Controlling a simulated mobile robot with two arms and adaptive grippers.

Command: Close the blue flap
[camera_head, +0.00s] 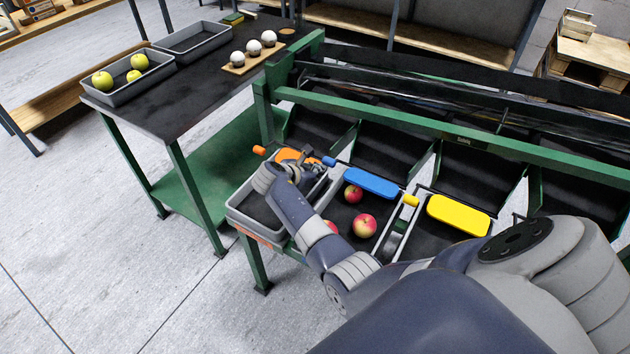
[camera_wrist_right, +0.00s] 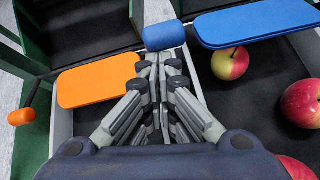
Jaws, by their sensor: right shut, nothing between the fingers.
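The blue flap (camera_head: 362,181) lies about level above a bay with red-yellow apples (camera_head: 364,226) in the green rack. Its blue knob (camera_head: 329,161) sticks out at its left end. In the right wrist view, the flap (camera_wrist_right: 258,20) is at the upper right and the knob (camera_wrist_right: 164,35) at the top middle. My right gripper (camera_head: 312,161) is shut and empty, its fingertips (camera_wrist_right: 160,58) right at the near side of the knob. I cannot tell whether they touch it. My left gripper is not in view.
An orange flap (camera_wrist_right: 98,80) is close to the left of my right gripper, and a yellow flap (camera_head: 458,215) is farther right. A grey crate (camera_head: 240,214) stands under my right forearm. A black-topped table (camera_head: 165,100) with trays is at the left.

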